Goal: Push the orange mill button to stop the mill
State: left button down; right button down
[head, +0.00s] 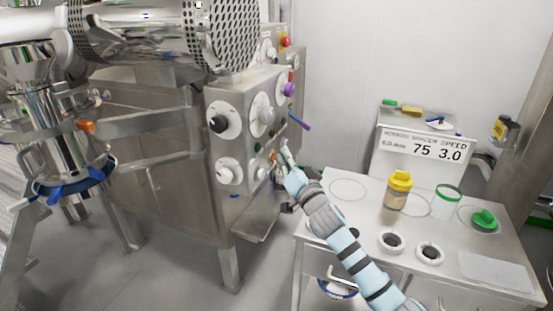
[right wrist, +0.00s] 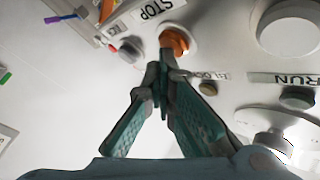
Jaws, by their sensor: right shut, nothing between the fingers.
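The orange mill button (right wrist: 174,40) sticks out of the pale control panel beside a STOP label (right wrist: 158,8) in the right wrist view. In the head view it is a small orange spot (head: 272,157) on the panel's right part. My right gripper (right wrist: 163,66) is shut and empty. Its fingertips are right at the button's lower edge in the right wrist view; I cannot tell whether they touch it. In the head view my right gripper (head: 284,152) is at the panel face. My left gripper is not in view.
Large dials (head: 220,122) cover the panel's left. A white table (head: 320,217) at right holds a yellow-capped jar (head: 398,190) and a green-rimmed cup (head: 446,202). Floor below the panel is clear.

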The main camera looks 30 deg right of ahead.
jog(key=shift+s+d+b, duration=0.45)
jog(key=shift+s+d, duration=0.05)
jog(key=shift+s, duration=0.25)
jog(key=s+d+b, duration=0.1)
jog(key=s+b, duration=0.1)
jog(key=s+d+b, duration=0.1)
jog(key=s+b, duration=0.1)
jog(key=shift+d, duration=0.4)
dwell(0.7)
